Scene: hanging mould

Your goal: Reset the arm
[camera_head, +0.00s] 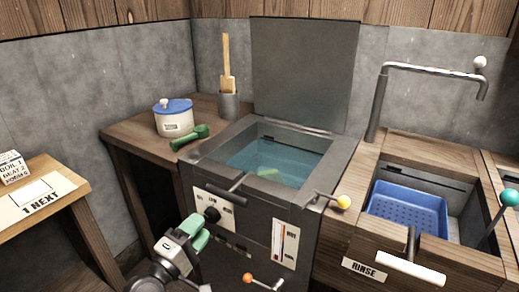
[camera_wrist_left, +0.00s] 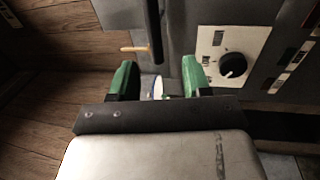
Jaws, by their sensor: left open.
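My left gripper (camera_head: 196,232) is in front of the grey boiler's front panel, just below and left of its black knob (camera_head: 212,215). Its green fingers are apart in the left wrist view (camera_wrist_left: 160,82), with nothing held between them. The black knob also shows in the left wrist view (camera_wrist_left: 232,65), to the right of the fingers and apart from them. The boiler (camera_head: 330,165) has its lid (camera_head: 303,75) raised, and a pale green thing (camera_head: 268,174) lies in its blue water. My right gripper does not show.
A blue basket (camera_head: 408,208) sits in the rinse sink. Levers with yellow (camera_head: 344,202) and orange (camera_head: 247,278) knobs jut from the boiler.

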